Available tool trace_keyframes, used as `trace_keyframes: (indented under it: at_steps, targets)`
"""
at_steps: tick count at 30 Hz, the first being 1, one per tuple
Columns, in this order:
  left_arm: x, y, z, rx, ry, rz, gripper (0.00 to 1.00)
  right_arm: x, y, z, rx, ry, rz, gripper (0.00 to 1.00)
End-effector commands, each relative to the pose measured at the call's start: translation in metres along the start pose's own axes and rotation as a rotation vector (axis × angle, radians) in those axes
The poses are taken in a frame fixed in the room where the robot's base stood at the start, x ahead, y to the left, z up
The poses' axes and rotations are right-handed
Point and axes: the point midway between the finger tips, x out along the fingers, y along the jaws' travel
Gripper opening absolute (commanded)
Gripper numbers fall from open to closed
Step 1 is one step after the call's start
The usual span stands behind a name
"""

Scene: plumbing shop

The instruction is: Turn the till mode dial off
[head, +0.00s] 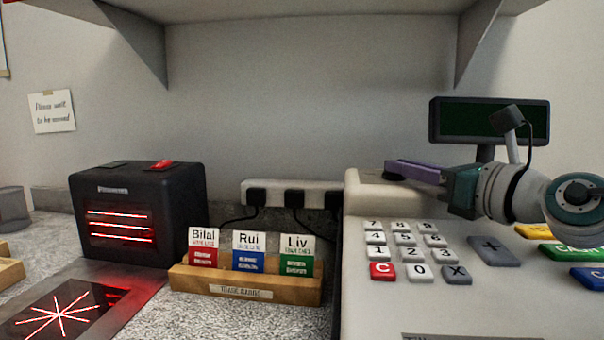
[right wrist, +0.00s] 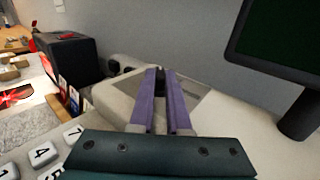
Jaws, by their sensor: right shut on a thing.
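The till (head: 362,198) is a large pale cream body with number keys (head: 410,250) on its sloped front. The mode dial (head: 393,177) is a small dark knob on the till's raised top left part, mostly hidden by my fingers. My right gripper (head: 398,168), with purple fingers, reaches in from the right and is shut on the dial. In the right wrist view the fingers (right wrist: 160,74) close around a dark piece of the dial at their tips. The dial's pointer and markings cannot be made out. My left gripper is not in view.
A dark display (head: 489,120) stands on a post behind my right arm. A shelf with brackets hangs above. A wooden card holder (head: 245,283), a power strip (head: 290,194) and a black scanner box (head: 137,215) sit left of the till.

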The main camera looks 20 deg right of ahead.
Motion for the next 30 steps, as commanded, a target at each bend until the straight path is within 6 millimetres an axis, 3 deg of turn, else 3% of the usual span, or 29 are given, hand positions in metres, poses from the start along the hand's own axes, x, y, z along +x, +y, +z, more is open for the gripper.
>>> trace_keyframes:
  at_steps: [8,9,18,30]
  targets:
    - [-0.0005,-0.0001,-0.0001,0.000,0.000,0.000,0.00,0.0002,0.0010,0.0004,0.001,0.000,0.002,0.00]
    - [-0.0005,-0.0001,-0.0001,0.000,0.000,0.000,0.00,0.0002,0.0010,0.0005,0.001,0.000,0.002,0.19]
    - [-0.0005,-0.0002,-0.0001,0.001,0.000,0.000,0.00,0.0002,0.0004,0.0005,0.000,-0.001,0.000,0.52]
    - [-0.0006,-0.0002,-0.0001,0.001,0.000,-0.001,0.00,-0.0085,-0.0006,-0.0005,-0.002,0.001,-0.001,0.52]
